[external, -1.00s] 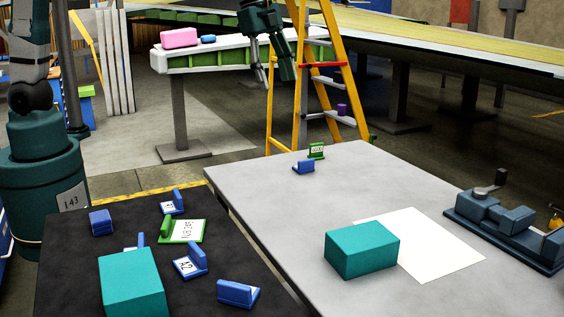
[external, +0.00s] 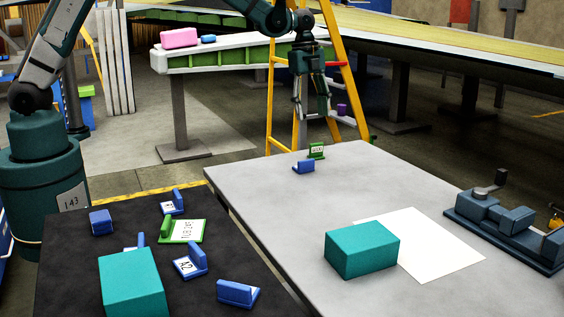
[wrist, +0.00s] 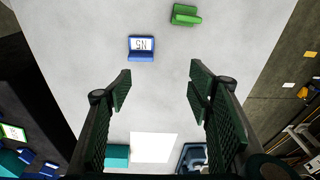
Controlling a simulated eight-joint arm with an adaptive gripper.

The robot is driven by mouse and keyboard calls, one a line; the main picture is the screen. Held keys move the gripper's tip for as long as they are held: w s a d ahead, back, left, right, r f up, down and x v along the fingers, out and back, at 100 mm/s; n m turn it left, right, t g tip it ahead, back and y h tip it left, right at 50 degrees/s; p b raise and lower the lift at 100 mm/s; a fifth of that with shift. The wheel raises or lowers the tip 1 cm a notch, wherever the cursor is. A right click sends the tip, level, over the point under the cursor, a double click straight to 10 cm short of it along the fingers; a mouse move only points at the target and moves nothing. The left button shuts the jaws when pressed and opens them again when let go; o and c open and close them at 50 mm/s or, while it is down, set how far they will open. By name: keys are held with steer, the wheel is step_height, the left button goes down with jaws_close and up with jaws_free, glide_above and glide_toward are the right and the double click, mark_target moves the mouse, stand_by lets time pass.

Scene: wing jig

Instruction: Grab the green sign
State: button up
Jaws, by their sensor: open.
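A small green sign (external: 316,151) stands at the far end of the grey table; in the wrist view it (wrist: 186,15) is near the top edge, right of centre. A second green sign (external: 183,231) with a white label lies on the black surface at left; it shows at the far left of the wrist view (wrist: 13,132). My gripper (external: 312,112) is open and empty, pointing down, above the table's far end in the external picture. In the wrist view the open fingers (wrist: 160,85) have only tabletop between them, with the nearer green sign beyond the fingertips.
A blue sign (external: 303,167) stands beside the small green one. Several blue signs and a teal block (external: 132,284) are on the black surface (external: 65,270). Another teal block (external: 362,250), white paper (external: 436,255) and a vise (external: 505,225) are on the grey table. A yellow ladder (external: 340,60) stands behind.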

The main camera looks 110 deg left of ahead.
steer(key=m, duration=0.1)
glide_toward(316, 156)
steer(key=shift+w+a+r+h, duration=0.15)
steer(key=shift+w+a+h, duration=0.15)
steer(key=shift+w, duration=0.1)
steer(key=shift+w+d+f, duration=0.1)
steer(key=shift+d+f, duration=0.05)
steer(key=shift+f, duration=1.1)
steer(key=shift+f, duration=0.15)
steer(key=shift+w+d+f+b, duration=0.15)
steer(key=shift+f+b, duration=0.15)
steer(key=shift+f, duration=2.2)
steer(key=c, duration=1)
